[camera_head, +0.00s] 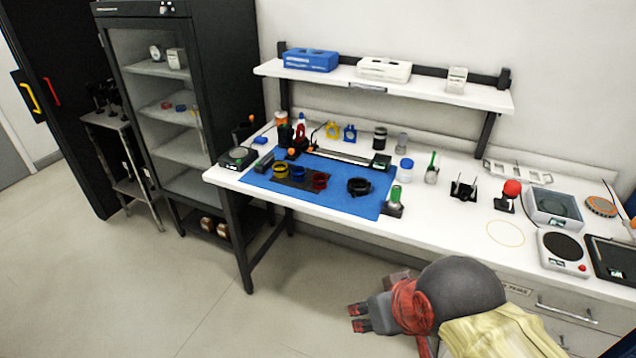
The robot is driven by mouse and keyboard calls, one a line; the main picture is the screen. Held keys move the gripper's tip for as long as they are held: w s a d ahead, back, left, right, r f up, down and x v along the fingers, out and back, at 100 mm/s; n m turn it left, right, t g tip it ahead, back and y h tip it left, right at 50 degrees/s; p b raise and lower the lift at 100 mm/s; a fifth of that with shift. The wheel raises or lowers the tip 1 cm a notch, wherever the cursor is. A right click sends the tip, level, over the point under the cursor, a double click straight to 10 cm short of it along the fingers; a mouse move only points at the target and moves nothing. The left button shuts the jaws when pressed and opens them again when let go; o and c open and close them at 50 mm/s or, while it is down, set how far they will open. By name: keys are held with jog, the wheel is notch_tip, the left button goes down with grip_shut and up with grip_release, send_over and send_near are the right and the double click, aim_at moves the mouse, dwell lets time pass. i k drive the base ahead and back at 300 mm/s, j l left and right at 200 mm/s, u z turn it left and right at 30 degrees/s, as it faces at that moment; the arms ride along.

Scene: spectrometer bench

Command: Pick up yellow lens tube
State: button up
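The yellow lens tube (281,171) stands on a dark plate on the blue mat (340,200) at the left part of the bench. A blue lens tube (298,173) and a red lens tube (320,180) stand beside it to the right. My gripper (356,318) is low in front of the bench, below and to the right of the mat, well apart from the tube. Its two dark red-marked fingers are spread, with nothing seen between them.
A balance (238,157) sits at the bench's left end. A shelf (400,85) overhangs the back. The floor (200,290) left of my gripper is clear.

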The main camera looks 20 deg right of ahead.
aim_at(280, 171)
jog(key=i+j, duration=0.15)
jog(key=i, duration=0.2)
jog(key=i+j, duration=0.2)
jog(key=i, duration=0.2)
jog(key=i+j+z, duration=0.1)
jog(key=i, duration=0.25)
